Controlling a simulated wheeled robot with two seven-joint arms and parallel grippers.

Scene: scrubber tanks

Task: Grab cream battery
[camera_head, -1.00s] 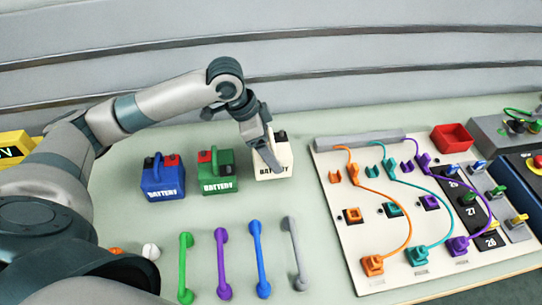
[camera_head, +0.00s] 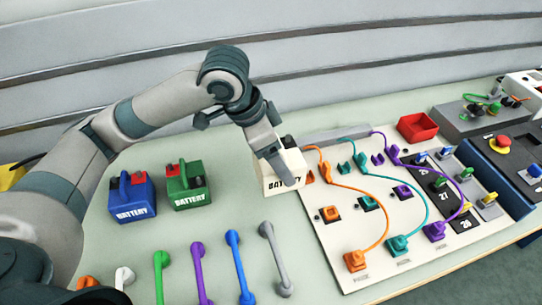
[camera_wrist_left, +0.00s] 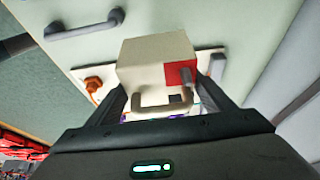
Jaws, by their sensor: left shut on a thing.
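The cream battery (camera_head: 267,178) is at the middle of the head view, beside the left edge of the wiring board. My left gripper (camera_head: 284,172) is shut on it from above and hides part of its front and top. In the left wrist view the cream battery (camera_wrist_left: 145,62) shows with a red patch and a cream handle (camera_wrist_left: 150,106) between the fingers (camera_wrist_left: 160,104). It appears lifted over the board's left edge, though the height is hard to tell. My right gripper is in neither view.
A blue battery (camera_head: 132,198) and a green battery (camera_head: 187,187) stand to the left. Several coloured handles (camera_head: 238,265) lie in front. The wiring board (camera_head: 335,245) with orange, teal and purple cables is at right. A red bin (camera_head: 417,128) stands behind it.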

